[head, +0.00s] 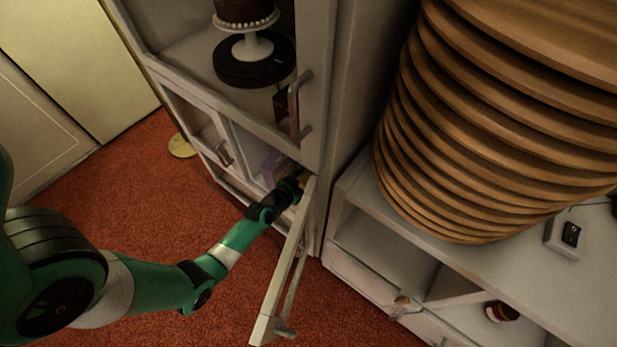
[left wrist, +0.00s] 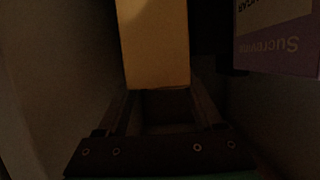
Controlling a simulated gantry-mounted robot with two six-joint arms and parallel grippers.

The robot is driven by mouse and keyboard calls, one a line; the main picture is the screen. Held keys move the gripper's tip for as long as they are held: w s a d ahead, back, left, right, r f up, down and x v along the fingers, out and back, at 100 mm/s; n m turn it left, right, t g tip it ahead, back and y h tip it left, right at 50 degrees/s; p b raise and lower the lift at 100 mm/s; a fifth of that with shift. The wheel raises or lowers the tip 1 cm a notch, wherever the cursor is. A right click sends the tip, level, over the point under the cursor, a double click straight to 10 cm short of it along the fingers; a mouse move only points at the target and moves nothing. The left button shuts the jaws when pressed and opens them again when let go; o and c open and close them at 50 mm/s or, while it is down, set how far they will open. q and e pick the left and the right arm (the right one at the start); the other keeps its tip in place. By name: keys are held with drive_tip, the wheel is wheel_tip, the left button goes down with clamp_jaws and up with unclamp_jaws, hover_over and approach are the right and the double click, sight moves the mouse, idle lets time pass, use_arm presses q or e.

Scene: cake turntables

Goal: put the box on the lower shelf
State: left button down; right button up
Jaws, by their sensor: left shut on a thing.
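A yellow box (left wrist: 155,45) fills the upper middle of the left wrist view, between the fingers of my left gripper (left wrist: 158,98). The gripper is shut on it. In the head view, my left gripper (head: 299,181) reaches into the lower compartment of the tall cabinet, behind its open door. Only a small yellow patch of the box shows there, and the rest is hidden by the gripper and the door. I cannot tell whether the box touches the shelf (head: 247,150). My right gripper is not in view.
A purple sugar box (left wrist: 275,45) stands close to the right of the held box. The open cabinet door (head: 285,265) is beside my left arm. A cake stand (head: 250,45) is on the shelf above. Stacked wooden discs (head: 480,130) stand on the right counter.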

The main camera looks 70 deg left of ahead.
use_arm(q)
drive_tip(key=shift+f, duration=0.1)
drive_tip(key=shift+c, duration=0.2)
unclamp_jaws()
drive_tip(key=shift+r, duration=0.3)
drive_tip(key=p+v, duration=0.2)
drive_tip(key=v, duration=1)
drive_tip(key=shift+f, duration=0.1)
